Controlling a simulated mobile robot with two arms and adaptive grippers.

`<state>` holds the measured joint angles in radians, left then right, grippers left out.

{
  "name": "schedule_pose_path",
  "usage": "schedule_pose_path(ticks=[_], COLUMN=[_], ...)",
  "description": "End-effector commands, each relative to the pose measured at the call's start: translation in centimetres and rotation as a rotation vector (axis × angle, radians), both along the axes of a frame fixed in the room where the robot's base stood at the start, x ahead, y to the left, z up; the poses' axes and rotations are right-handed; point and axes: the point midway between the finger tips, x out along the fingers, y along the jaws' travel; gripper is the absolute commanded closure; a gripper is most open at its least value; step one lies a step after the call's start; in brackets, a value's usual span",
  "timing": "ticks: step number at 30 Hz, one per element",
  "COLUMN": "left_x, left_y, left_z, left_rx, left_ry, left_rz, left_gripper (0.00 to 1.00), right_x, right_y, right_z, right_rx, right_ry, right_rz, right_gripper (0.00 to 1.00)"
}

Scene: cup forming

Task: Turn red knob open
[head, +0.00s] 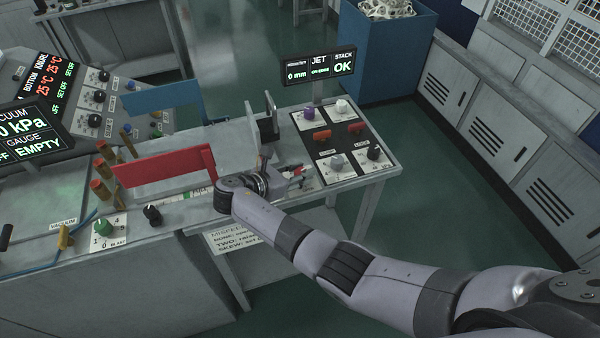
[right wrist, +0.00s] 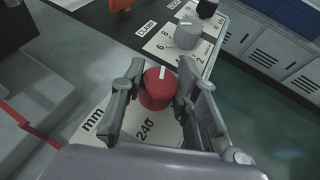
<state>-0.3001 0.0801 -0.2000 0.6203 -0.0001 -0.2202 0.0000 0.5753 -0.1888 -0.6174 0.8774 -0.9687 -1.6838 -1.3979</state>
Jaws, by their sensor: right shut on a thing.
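The red knob (right wrist: 159,88) sits between the two fingers of my right gripper (right wrist: 161,96) in the right wrist view. It has a white pointer mark on top and stands on a white dial plate (right wrist: 112,120) with "mm" and "240" printed on it. The fingers are closed on its sides. In the head view, my right gripper (head: 290,177) reaches the table's front edge by the control panel, and only a small red bit of the knob (head: 299,173) shows there. My left gripper is not in view.
A grey knob (right wrist: 187,35) on a numbered dial stands beyond the red one. A display (head: 318,66) reads "JET" and "STACK OK". A red plate (head: 165,166) stands left of my arm.

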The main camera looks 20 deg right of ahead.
Motion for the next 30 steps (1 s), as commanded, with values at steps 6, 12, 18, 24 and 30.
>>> schedule_pose_path(ticks=[6, 12, 18, 24, 30], left_x=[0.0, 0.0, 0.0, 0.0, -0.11], left_y=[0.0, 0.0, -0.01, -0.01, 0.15], left_z=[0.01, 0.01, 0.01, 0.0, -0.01], left_rx=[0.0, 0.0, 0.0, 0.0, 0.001], left_ry=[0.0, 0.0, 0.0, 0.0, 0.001], left_rz=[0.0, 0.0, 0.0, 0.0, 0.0], left_gripper=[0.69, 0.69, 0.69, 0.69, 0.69], right_x=[0.1, 0.1, 0.05, 0.02, 0.04], right_y=[-0.05, -0.06, -0.05, -0.03, -0.02], right_z=[0.17, 0.18, 0.1, 0.06, 0.4], right_rx=[-0.001, -0.001, -0.001, 0.0, 0.0], right_ry=[-0.005, -0.005, -0.003, -0.002, -0.003], right_rz=[-0.002, -0.002, -0.002, -0.002, -0.002], right_gripper=[0.99, 0.67, 0.54, 0.51, 0.51])
